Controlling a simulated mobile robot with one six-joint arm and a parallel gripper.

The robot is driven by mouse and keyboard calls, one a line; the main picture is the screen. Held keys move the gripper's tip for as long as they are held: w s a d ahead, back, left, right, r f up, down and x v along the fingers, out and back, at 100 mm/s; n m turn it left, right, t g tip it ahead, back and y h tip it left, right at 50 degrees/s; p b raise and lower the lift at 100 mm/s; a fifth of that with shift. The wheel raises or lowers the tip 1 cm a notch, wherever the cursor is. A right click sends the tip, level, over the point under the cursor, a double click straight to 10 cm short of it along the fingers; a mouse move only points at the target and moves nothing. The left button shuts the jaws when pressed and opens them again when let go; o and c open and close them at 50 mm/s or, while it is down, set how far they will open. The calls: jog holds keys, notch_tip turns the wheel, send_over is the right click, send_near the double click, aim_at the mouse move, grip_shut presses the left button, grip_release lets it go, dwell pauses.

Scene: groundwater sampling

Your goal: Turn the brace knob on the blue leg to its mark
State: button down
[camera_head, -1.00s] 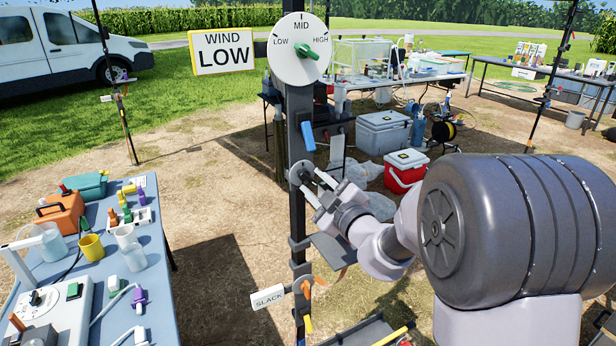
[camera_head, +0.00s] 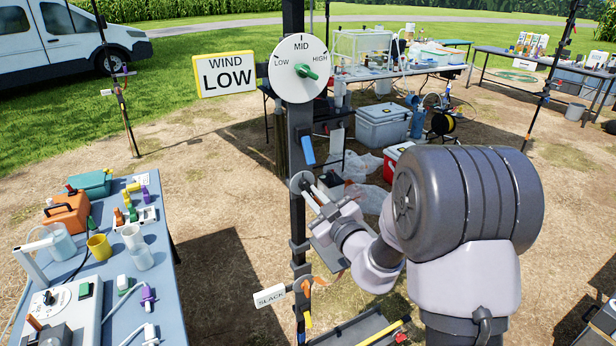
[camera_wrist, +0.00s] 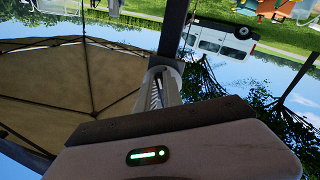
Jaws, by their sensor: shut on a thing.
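The dark upright leg (camera_head: 297,230) stands in the middle of the head view, with a blue lever-like piece (camera_head: 307,150) on it. Below that, a round grey brace knob (camera_head: 296,182) sits on the leg. It also shows in the wrist view (camera_wrist: 161,72), at the end of my fingers. My gripper (camera_head: 307,188) reaches from the right and is shut on the knob. The fingers hide much of the knob's face, and I cannot make out its mark or pointer.
Above hang a LOW/MID/HIGH dial (camera_head: 288,85) with a green knob and a WIND LOW sign (camera_head: 224,74). A SLACK tag (camera_head: 269,296) and orange piece are lower on the leg. A blue equipment table (camera_head: 185,290) stands left. Coolers stand behind.

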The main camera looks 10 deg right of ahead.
jog(key=shift+a+r+m+p, duration=0.1)
jog(key=shift+r+m+p, duration=0.1)
jog(key=shift+m+p, duration=0.65)
jog(key=shift+f, duration=0.25)
jog(key=shift+s+r+m+p, duration=0.1)
jog(key=shift+r+m+p, duration=0.2)
jog(key=shift+p, duration=0.55)
jog(key=shift+a+m+p, duration=0.15)
jog(key=shift+m+p, duration=0.3)
jog(key=shift+p, duration=0.4)
jog(key=shift+m+p, duration=0.5)
jog(key=shift+p, duration=0.15)
jog(key=shift+a+f+m, duration=0.1)
jog(key=shift+f+m, duration=0.25)
jog(key=shift+m, duration=0.05)
jog(key=c, duration=1.4)
grip_release()
